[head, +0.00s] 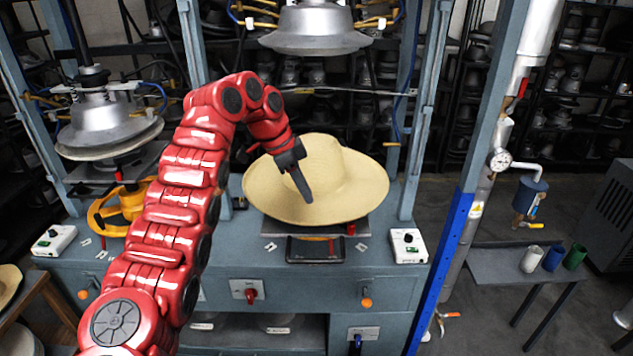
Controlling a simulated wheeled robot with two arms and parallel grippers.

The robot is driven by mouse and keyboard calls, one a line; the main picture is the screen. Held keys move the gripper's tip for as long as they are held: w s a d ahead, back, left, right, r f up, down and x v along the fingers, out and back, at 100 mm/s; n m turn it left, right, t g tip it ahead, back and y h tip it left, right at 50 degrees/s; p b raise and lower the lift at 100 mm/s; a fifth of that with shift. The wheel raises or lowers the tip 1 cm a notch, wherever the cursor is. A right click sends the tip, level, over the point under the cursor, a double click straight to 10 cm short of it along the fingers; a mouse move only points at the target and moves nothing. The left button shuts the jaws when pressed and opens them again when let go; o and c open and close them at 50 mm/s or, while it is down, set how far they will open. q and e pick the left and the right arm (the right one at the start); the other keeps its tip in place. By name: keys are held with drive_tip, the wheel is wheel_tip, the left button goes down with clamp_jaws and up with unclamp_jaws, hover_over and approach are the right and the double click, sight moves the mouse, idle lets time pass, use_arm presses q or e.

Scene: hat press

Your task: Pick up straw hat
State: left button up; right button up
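The straw hat (345,180) is pale yellow with a wide brim and rests on the press's lower plate in the middle of the head view. My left arm is red and reaches in from the lower left. Its dark gripper (303,188) points down over the left side of the hat, in front of the crown. The fingers are seen edge-on, so I cannot tell whether they are open or touching the hat. My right gripper is not in the view.
A silver press head (313,28) hangs above the hat. A second press (108,120) stands at the left. Blue-grey posts flank the hat. Control boxes (408,245) sit on the press bench (345,290). A side table (510,265) with several cups is at the right.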

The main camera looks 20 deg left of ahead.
sight(327, 220)
use_arm(q)
drive_tip(key=x, duration=0.1)
drive_tip(key=p+x, duration=0.1)
drive_tip(key=shift+d+f, duration=0.3)
drive_tip(key=shift+d, duration=0.05)
drive_tip(key=shift+f+p, duration=0.4)
drive_tip(key=shift+f, duration=0.1)
drive_tip(key=d+f+p, duration=0.1)
drive_tip(key=f+p, duration=0.1)
drive_tip(key=w+d+f+p, duration=0.1)
drive_tip(key=p, duration=0.1)
drive_tip(key=shift+d+f, duration=0.3)
drive_tip(key=shift+f, duration=0.1)
drive_tip(key=shift+w+d+f, duration=0.1)
drive_tip(key=shift+f, duration=0.35)
clamp_jaws()
